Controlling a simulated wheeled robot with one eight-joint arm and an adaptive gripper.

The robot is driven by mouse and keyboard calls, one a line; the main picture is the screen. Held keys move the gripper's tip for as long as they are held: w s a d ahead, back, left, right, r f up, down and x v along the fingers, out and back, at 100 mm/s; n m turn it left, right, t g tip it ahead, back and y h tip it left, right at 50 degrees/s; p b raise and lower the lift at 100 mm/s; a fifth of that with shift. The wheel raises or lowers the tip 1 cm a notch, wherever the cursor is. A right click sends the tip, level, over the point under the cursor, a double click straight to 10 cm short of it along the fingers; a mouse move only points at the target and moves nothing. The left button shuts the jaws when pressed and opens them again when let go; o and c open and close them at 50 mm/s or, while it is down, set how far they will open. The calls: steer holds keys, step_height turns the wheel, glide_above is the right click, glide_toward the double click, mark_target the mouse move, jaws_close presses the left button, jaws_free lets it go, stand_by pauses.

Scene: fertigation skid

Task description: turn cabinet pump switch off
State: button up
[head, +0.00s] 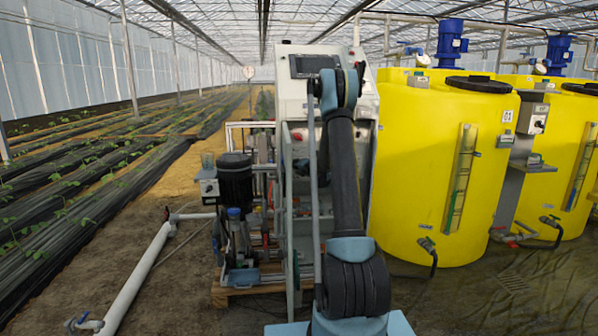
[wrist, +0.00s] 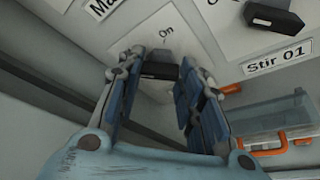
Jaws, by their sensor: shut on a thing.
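In the wrist view a black switch knob (wrist: 160,70) sits on the pale cabinet face, with the word "On" printed above it. My gripper (wrist: 161,62) has one blue-padded finger on each side of the knob and is shut on it. A label (wrist: 103,6) beginning "Ma" is cut off at the top edge, so I cannot read the switch's full name. In the head view the grey-white cabinet (head: 290,100) stands ahead with a dark screen (head: 312,66). My arm covers much of its front, and the gripper and knob cannot be made out there.
Another black knob (wrist: 243,12) with a "Stir 01" label (wrist: 277,58) is close on the right. An orange-handled part (wrist: 268,146) lies lower right. A pump (head: 236,185) stands left of the cabinet, and yellow tanks (head: 430,160) stand right. A white pipe (head: 135,280) runs along the floor at left.

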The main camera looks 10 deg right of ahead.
steer(key=shift+s+a+f+n, duration=0.15)
steer(key=shift+a+n, duration=0.15)
steer(key=shift+n, duration=0.3)
steer(key=o, duration=1.1)
steer(key=shift+c, duration=0.2)
steer(key=shift+a+f, duration=0.1)
steer(key=shift+d+h, duration=0.2)
steer(key=shift+h, duration=0.1)
steer(key=v, duration=1.1)
steer(key=shift+s+d+r, duration=0.15)
steer(key=shift+s+r, duration=0.05)
steer(key=shift+s, duration=0.05)
